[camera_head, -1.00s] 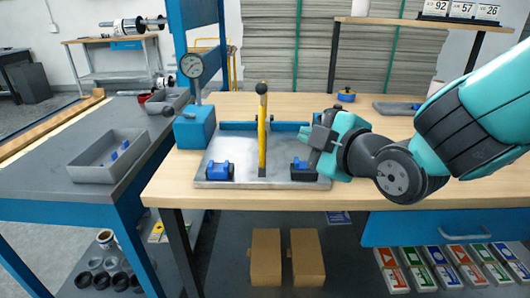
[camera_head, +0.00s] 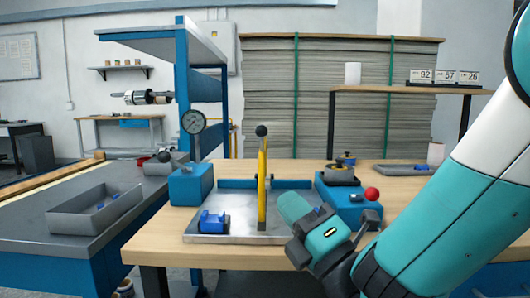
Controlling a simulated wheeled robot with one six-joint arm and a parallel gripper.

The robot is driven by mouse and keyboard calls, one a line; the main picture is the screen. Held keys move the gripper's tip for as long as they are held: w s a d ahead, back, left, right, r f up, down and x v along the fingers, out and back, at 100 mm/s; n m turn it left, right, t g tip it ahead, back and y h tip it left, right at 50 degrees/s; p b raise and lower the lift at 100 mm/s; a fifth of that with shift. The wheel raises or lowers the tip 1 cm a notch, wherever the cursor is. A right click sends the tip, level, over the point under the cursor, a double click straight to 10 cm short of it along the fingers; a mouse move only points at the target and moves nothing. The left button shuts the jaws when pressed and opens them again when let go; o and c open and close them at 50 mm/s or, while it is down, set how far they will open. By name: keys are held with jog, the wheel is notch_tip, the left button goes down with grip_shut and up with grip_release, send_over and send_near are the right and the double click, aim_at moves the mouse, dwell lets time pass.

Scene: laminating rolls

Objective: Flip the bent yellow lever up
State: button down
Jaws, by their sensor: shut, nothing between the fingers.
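The yellow lever (camera_head: 262,190) stands nearly vertical with a black ball on top, on a grey metal plate (camera_head: 235,238). Its bend does not show clearly from this side, and its foot is close to the plate's middle. My gripper (camera_head: 308,232) is at the end of the teal and dark arm, to the right of the lever and low over the plate's right part. It looks apart from the lever. It is shut and holds nothing, though its fingertips are largely hidden by my own wrist.
A blue clamp block (camera_head: 213,222) sits on the plate's left part. A blue box with a red ball knob (camera_head: 371,194) stands right. A grey tray (camera_head: 80,215) lies on the left table.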

aim_at(263, 163)
jog(key=w+d+r+p+x, duration=0.1)
jog(key=d+p+x, duration=0.1)
jog(key=p+x, duration=0.5)
jog(key=shift+x, duration=2.5)
jog(key=shift+w+d, duration=0.15)
